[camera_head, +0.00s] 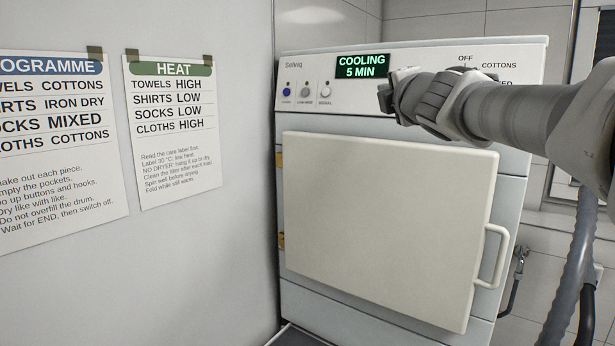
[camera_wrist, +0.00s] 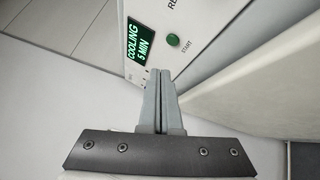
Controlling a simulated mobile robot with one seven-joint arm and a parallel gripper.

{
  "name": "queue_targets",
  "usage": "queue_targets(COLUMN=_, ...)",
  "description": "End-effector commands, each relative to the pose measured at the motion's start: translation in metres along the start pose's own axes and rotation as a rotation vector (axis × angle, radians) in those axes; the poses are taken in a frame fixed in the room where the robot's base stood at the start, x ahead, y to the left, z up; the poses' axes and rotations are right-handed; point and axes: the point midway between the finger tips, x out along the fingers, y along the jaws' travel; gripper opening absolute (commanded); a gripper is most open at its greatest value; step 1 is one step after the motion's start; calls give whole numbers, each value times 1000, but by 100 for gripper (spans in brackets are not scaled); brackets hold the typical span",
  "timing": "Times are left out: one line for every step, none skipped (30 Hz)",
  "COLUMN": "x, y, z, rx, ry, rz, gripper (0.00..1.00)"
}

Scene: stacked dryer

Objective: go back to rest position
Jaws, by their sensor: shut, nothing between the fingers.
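My gripper (camera_head: 386,97) is in front of the dryer's control panel, just right of the display, with my arm reaching in from the right. In the wrist view its two grey fingers (camera_wrist: 160,84) are together, with nothing between them. The dryer (camera_head: 410,55) is white, and its display (camera_head: 362,66) reads "COOLING 5 MIN" in green. The display also shows in the wrist view (camera_wrist: 140,45), near a green START button (camera_wrist: 172,40) beyond the fingertips. I cannot tell whether the fingertips touch the panel. In the head view my gripper hides part of the panel.
The dryer's white door (camera_head: 385,225) with a handle (camera_head: 492,257) stands below the panel. A row of small buttons (camera_head: 305,91) is left of the display. A programme sheet (camera_head: 55,150) and a heat sheet (camera_head: 172,130) hang on the left wall. A hose (camera_head: 517,280) is at the right.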

Motion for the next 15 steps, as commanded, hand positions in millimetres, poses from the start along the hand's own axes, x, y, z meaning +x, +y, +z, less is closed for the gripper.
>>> queue_targets(x=-15, y=-12, z=6, rx=100, ry=-38, rz=-39, gripper=0)
queue_targets(x=-24, y=-22, z=10, rx=176, ry=-66, rz=-71, gripper=0)
queue_targets(x=-39, y=-39, z=14, rx=288, ry=-108, rz=-119, gripper=0)
queue_targets(x=-52, y=-53, z=15, rx=378, ry=-143, rz=-160, gripper=0)
queue_targets(x=-66, y=-69, z=16, rx=472, ry=-178, rz=-204, gripper=0)
queue_targets(x=-86, y=-92, z=14, rx=594, ry=-227, rz=-264, gripper=0)
queue_targets(x=-101, y=-109, z=11, rx=684, ry=-264, rz=-310, gripper=0)
queue_targets(x=-117, y=-126, z=7, rx=771, ry=-301, rz=-357, gripper=0)
queue_targets(x=-137, y=-148, z=0, rx=879, ry=-348, rz=-418, gripper=0)
queue_targets(x=-153, y=-164, z=-7, rx=954, ry=-384, rz=-464, gripper=0)
queue_targets(x=-169, y=-179, z=-14, rx=1027, ry=-420, rz=-510, gripper=0)
queue_targets(x=-190, y=-199, z=-24, rx=1121, ry=-469, rz=-570, gripper=0)
queue_targets(x=-206, y=-213, z=-32, rx=1186, ry=-505, rz=-615, gripper=0)
queue_targets(x=-221, y=-226, z=-41, rx=1247, ry=-540, rz=-659, gripper=0)
queue_targets(x=-241, y=-242, z=-53, rx=1322, ry=-586, rz=-716, gripper=0)
